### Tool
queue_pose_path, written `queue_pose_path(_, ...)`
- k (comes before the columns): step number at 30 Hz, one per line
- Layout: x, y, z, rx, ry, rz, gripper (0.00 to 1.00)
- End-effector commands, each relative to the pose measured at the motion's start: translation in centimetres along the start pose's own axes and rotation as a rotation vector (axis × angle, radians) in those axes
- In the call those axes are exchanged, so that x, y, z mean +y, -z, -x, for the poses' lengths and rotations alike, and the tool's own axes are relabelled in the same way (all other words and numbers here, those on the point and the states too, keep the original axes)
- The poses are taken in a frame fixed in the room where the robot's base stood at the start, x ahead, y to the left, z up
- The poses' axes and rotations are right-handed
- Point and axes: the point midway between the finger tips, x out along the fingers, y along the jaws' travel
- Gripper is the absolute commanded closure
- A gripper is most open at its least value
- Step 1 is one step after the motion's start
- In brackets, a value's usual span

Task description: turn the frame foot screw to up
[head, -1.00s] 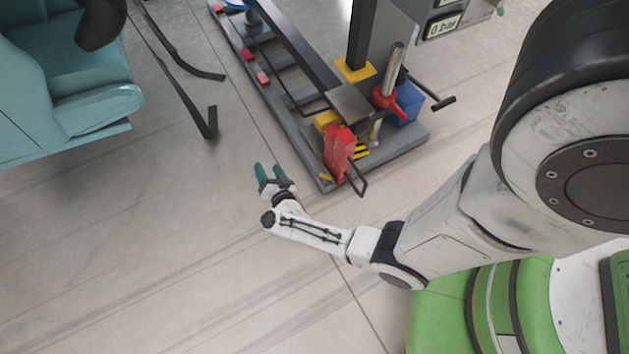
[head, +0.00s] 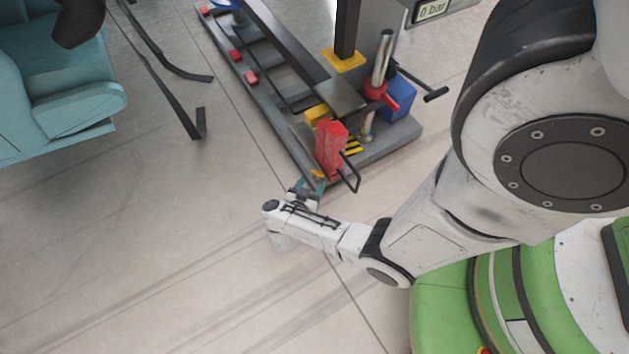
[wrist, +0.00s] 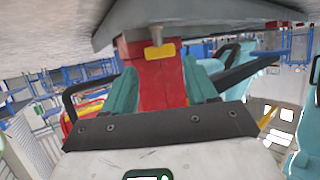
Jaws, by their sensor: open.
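The grey frame (head: 385,145) lies on the floor, with a small yellow tab (head: 318,174) at its near corner. In the wrist view my gripper (wrist: 162,82) has one finger on each side of the tab's line, with the tab ahead of the tips. Contact is not visible.
A red block (head: 331,148) with a black bent handle (head: 350,175) stands right above the corner, close to my gripper. A red-collared metal post (head: 381,75) and blue box (head: 400,95) are behind. Teal seats (head: 60,80) stand at left. Floor in front is clear.

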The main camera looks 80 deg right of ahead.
Motion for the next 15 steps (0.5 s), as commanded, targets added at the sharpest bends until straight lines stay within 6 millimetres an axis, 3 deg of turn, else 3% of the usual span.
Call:
queue_pose_path(6,0.0,-0.3,-3.3,0.001,-0.001,-0.003,0.43)
queue_pose_path(15,-0.1,0.1,-4.3,0.001,0.002,0.0,0.43)
